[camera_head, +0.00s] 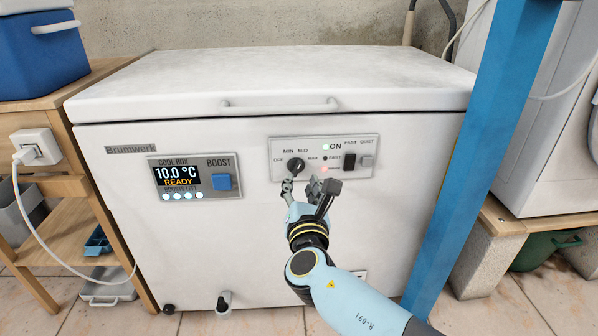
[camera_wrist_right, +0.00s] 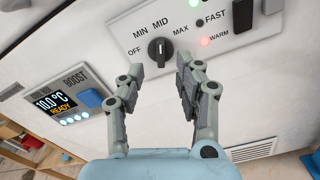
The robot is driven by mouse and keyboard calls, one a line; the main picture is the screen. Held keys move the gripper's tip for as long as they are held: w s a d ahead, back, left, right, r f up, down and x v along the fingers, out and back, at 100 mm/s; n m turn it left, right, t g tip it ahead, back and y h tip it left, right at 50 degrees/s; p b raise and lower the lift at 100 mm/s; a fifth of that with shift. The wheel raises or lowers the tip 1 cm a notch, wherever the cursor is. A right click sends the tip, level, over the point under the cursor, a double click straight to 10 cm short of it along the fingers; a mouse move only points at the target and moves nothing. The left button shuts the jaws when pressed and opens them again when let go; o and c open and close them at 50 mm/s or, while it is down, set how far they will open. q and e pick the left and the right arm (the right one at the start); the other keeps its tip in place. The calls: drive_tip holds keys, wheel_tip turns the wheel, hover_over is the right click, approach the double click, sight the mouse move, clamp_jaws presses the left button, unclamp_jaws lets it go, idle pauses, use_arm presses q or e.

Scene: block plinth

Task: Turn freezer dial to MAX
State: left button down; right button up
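The freezer dial (camera_head: 295,165) is a small black knob on the white control panel of the chest freezer, with OFF, MIN, MID and MAX printed around it. In the right wrist view the dial (camera_wrist_right: 159,50) shows a pale mark that seems to point up, near MID. My right gripper (camera_head: 308,186) is just below and in front of the panel, its fingers spread and empty. My left gripper is out of view.
A display panel (camera_head: 193,178) with a blue BOOST button sits left of the dial. Black and grey switches (camera_head: 349,154) and indicator lights are right of it. The freezer lid handle (camera_head: 280,105) sticks out above. A blue post (camera_head: 480,160) stands at right.

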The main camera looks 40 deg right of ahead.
sight(299, 167)
drive_tip(key=x, duration=0.6)
drive_tip(key=shift+w+d+f, duration=0.1)
drive_tip(key=shift+w, duration=0.05)
clamp_jaws()
